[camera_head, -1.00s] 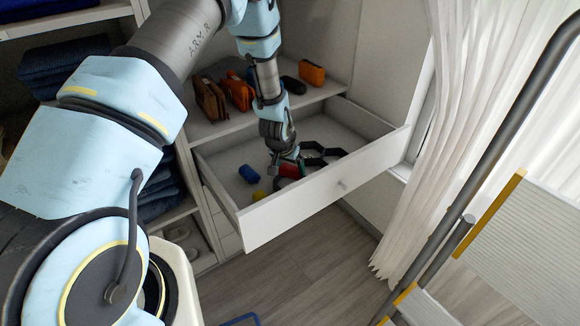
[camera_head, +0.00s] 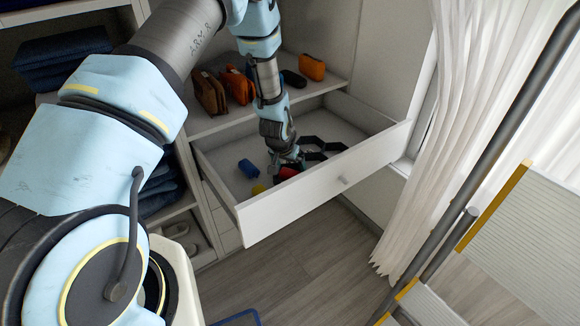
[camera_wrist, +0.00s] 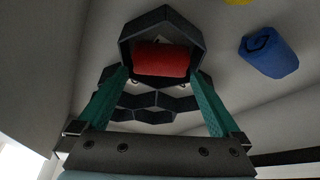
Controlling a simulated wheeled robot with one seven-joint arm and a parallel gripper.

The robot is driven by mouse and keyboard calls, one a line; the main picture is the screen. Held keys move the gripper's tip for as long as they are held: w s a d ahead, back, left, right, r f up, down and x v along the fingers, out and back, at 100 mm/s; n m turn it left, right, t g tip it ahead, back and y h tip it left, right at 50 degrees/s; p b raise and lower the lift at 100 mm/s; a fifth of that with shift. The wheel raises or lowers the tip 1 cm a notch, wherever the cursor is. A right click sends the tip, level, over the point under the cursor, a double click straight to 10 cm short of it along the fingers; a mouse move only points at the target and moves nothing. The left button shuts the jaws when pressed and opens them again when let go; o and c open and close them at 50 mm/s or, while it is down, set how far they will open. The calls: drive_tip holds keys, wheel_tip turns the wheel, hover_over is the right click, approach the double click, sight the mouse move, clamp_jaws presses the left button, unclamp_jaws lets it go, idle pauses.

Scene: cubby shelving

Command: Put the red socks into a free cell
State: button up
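The red socks (camera_wrist: 162,60), a rolled bundle, appear within the outline of the large dark hexagonal cell (camera_wrist: 128,24) at the top of the wrist view. In the head view the red socks (camera_head: 287,173) show partly behind my gripper (camera_head: 285,160), near the drawer front. My gripper (camera_wrist: 160,74) is low in the drawer, its teal fingers apart on either side of the red socks. The fingertips' contact with socks or cell walls is unclear. More dark cells of the organizer (camera_wrist: 150,103) lie between the fingers and look empty; some are partly hidden.
The open white drawer (camera_head: 300,203) surrounds my gripper. A blue roll (camera_wrist: 270,53) and a yellow item (camera_wrist: 238,1) lie outside the cells. Bags and an orange case (camera_head: 311,67) stand on the shelf above. A curtain (camera_head: 450,130) hangs at right.

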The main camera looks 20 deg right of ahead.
drive_tip(key=b+v, duration=0.1)
drive_tip(key=v, duration=0.9)
drive_tip(key=shift+r, duration=0.4)
drive_tip(key=shift+a, duration=0.1)
drive_tip(key=w+a+r+n+y+p, duration=0.1)
drive_tip(key=a+r+n, duration=0.1)
drive_tip(key=a+r, duration=0.55)
drive_tip(key=a+r+n+y, duration=0.15)
drive_tip(key=a+r, duration=0.25)
drive_tip(key=a, duration=0.6)
drive_tip(key=s+a+r+n, duration=0.2)
drive_tip(key=s+a+r, duration=0.1)
drive_tip(key=a, duration=0.4)
drive_tip(key=s+a+r+n+g+p, duration=0.1)
drive_tip(key=s+a+r+n, duration=0.2)
drive_tip(key=s+a, duration=0.3)
drive_tip(key=a+r, duration=0.1)
drive_tip(key=a, duration=0.1)
drive_tip(key=shift+a+r+y, duration=0.3)
drive_tip(key=shift+y, duration=0.05)
